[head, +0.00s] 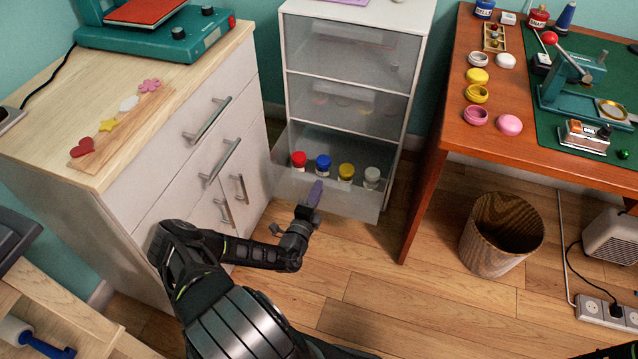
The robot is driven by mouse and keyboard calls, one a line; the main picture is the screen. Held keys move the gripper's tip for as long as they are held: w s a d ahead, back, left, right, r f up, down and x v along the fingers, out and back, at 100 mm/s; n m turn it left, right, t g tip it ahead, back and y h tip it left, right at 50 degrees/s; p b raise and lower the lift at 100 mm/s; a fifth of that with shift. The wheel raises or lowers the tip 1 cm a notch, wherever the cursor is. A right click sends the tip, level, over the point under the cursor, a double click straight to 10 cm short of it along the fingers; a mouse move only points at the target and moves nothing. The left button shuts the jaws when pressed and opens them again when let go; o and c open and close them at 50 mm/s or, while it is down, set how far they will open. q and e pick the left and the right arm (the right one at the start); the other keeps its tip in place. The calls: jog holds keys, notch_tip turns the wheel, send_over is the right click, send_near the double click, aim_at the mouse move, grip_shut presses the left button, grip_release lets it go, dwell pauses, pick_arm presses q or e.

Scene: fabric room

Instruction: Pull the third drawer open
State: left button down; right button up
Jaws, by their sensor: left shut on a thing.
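The white drawer unit (282,75) stands against the wall with translucent drawer fronts. Its third, lowest drawer (345,202) is pulled out toward me, and its inside shows from above. Jars with red (298,160), blue (323,164), yellow (346,172) and white (372,176) lids stand in a row in it. The top drawer (345,55) and second drawer (340,105) are shut. My right gripper is not in view.
A light wooden-topped cabinet (215,75) with metal handles stands close on the left. The wooden floor (400,290) before the drawer is clear.

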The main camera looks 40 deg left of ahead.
pick_arm(q)
jog(key=shift+f+p+v, duration=0.2)
jog(key=shift+v, duration=0.7)
jog(key=shift+f+p+v, duration=0.15)
jog(key=shift+p+v, duration=0.05)
jog(key=shift+v, duration=0.65)
jog(key=shift+d, duration=0.1)
jog(key=c, duration=1.5)
grip_release()
jog(key=shift+o, duration=0.9)
jog(key=shift+w+r, duration=0.1)
jog(key=shift+r, duration=0.05)
jog(key=p+v, duration=0.1)
jog(key=v, duration=0.6)
jog(key=shift+s, duration=0.4)
jog(key=shift+d, duration=0.1)
